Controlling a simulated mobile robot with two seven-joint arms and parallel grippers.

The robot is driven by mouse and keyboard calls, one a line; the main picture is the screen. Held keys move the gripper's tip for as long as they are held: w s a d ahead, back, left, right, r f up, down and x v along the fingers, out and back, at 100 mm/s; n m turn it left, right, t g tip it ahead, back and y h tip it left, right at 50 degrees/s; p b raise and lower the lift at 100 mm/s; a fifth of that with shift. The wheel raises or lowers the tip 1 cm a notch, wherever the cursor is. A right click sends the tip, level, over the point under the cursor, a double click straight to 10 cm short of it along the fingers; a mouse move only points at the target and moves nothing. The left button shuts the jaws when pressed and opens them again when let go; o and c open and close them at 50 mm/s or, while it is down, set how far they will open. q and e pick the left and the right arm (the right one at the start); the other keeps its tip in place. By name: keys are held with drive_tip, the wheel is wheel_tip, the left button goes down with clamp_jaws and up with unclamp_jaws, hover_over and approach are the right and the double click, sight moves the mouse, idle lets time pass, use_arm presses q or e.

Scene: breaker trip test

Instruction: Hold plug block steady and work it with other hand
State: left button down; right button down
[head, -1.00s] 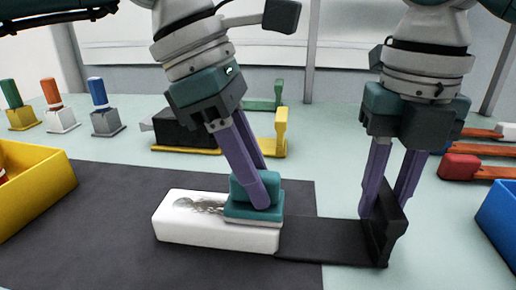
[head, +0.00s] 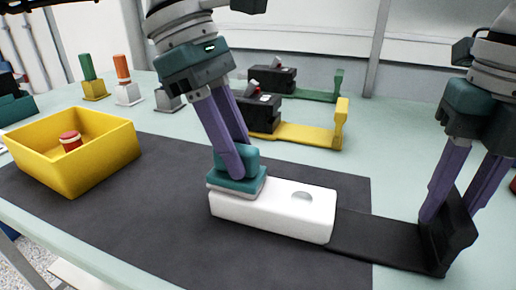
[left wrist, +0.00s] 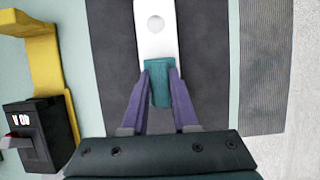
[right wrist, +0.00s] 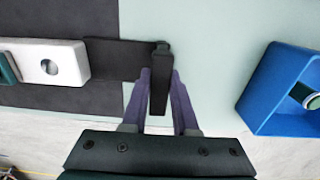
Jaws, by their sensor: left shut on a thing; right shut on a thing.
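The white plug block (head: 285,212) lies on the dark mat, joined to a black flat bar with an upright end plate (head: 455,232). A round recess (head: 302,196) shows in its top, right of the teal piece. My left gripper (head: 238,165) is shut on the teal piece (head: 238,184), at the block's left end; the left wrist view shows the teal piece (left wrist: 159,82) between the fingers. My right gripper (head: 455,205) is shut on the black end plate, which also shows in the right wrist view (right wrist: 160,85). The teal piece's underside is hidden.
A yellow bin (head: 75,165) with a red-topped piece stands left. Green and orange-handled pieces (head: 124,75) stand behind it. Black switch units on yellow (head: 310,133) and green holders stand at the back. A blue bin (right wrist: 275,90) is right of the right gripper. The mat (head: 130,205) is clear at left.

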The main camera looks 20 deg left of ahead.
use_arm(q)
drive_tip(key=shift+a, duration=0.5)
drive_tip(key=shift+d, duration=5.3)
wheel_tip(320, 180, up, 8)
use_arm(e)
drive_tip(key=c, duration=0.6)
unclamp_jaws()
drive_tip(key=shift+r, duration=0.1)
